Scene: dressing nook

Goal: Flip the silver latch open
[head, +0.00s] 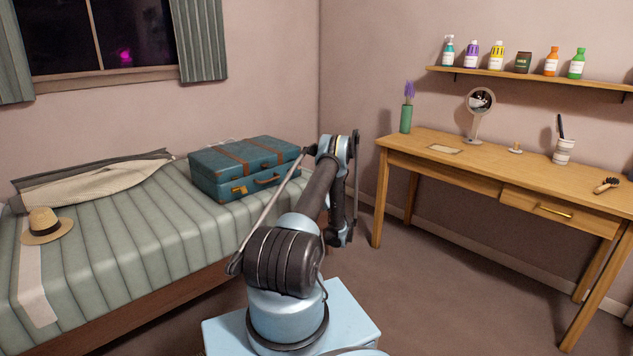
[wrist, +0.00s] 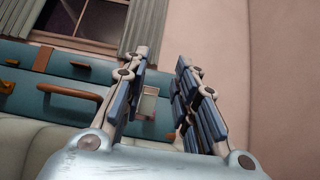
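A teal suitcase (head: 222,165) with brown straps lies closed on the bed. A yellow-gold latch (head: 238,189) is on its front, left of the brown handle (head: 267,181). In the wrist view, a pale silver-grey latch (wrist: 148,105) sits on the teal front, right of the handle (wrist: 72,90). The left finger partly covers it. My gripper (wrist: 163,65) is open, its fingers apart with nothing held. The latch appears in the gap beside the left finger; I cannot tell any contact. In the head view, my arm hides the suitcase's right front.
A straw hat (head: 45,226) and folded clothing (head: 95,183) lie on the bed (head: 130,240). A wooden desk (head: 480,168) with a mirror (head: 479,112) and a green vase (head: 406,118) stands right. Bare floor (head: 440,290) lies between.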

